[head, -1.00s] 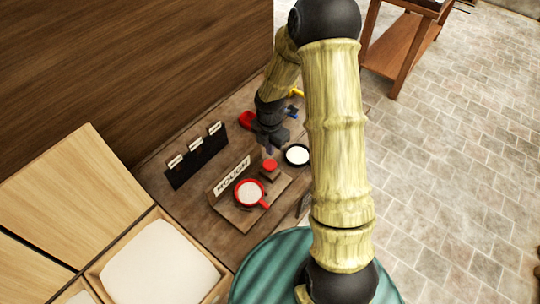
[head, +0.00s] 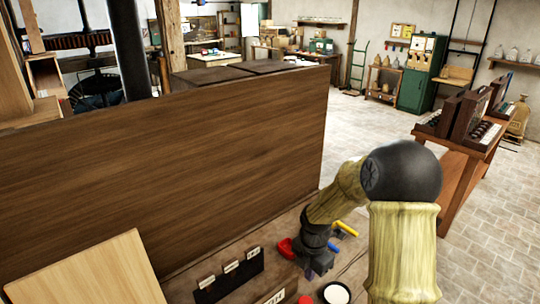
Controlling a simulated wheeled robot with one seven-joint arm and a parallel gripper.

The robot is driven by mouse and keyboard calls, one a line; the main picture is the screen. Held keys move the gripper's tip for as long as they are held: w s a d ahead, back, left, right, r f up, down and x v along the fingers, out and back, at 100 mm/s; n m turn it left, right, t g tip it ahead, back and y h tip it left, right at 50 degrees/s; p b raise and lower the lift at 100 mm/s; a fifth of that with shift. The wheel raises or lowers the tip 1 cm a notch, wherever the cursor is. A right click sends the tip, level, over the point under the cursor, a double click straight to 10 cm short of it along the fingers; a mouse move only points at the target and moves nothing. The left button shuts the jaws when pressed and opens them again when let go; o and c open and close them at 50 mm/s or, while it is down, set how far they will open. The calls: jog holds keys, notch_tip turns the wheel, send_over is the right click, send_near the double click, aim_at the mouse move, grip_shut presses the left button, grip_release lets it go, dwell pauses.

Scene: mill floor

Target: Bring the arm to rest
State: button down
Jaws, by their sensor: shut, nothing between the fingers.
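My arm, with pale bamboo-like links and black joints, rises at the lower right of the head view and bends down to the left over the bench. My gripper (head: 312,271) is at its far end, low over the bench, shut and empty. It is just above and left of a white-filled dark dish (head: 336,294), beside a red item (head: 287,248). A yellow piece (head: 347,228) and a small blue piece lie behind it. The fingertips are small and partly dark against the bench.
A tall brown wooden panel (head: 170,150) stands behind the bench. A black card holder (head: 230,276) with white labels is left of my gripper. A wooden table with instruments (head: 466,140) stands at right. Open stone floor (head: 385,140) lies between, with a green cabinet (head: 418,78) beyond.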

jog(key=s+r+m+t, duration=0.1)
jog(key=s+r+m, duration=0.3)
jog(key=s+m, duration=0.3)
jog(key=s+r+m+t, duration=0.1)
jog(key=s+r+m, duration=0.3)
jog(key=m, duration=1.4)
jog(key=s, duration=0.3)
jog(key=shift+s+d+r, duration=0.2)
jog(key=shift+r, duration=0.15)
jog(key=shift+a, duration=0.1)
